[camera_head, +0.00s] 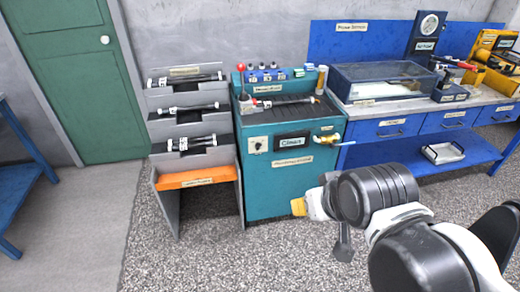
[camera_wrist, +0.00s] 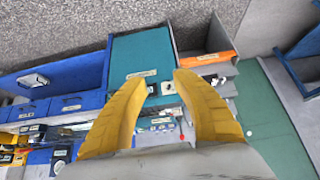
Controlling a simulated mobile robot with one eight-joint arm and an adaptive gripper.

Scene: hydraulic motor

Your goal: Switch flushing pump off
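The teal cabinet (camera_head: 262,190) stands against the wall in the head view. Its front has a small pale plate with a dark rotary switch (camera_head: 258,145) at the left, a dark name panel (camera_head: 291,142) beside it and a label strip (camera_head: 292,161) below, too small to read surely. The switch setting cannot be told. My gripper (camera_head: 298,207) is in front of the cabinet, apart from it. In the wrist view, which is turned over, my two yellow fingers (camera_wrist: 160,78) are spread and empty. The cabinet (camera_wrist: 140,52) and the switch plate (camera_wrist: 167,88) show between and beyond them.
A grey rack (camera_head: 190,140) with cylinder parts and an orange shelf stands left of the cabinet. A blue workbench (camera_head: 400,127) with a clear-lidded box (camera_head: 383,80) is at the right. A yellow-tipped handle (camera_head: 328,139) sticks out from the cabinet's right. The gravel floor in front is clear.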

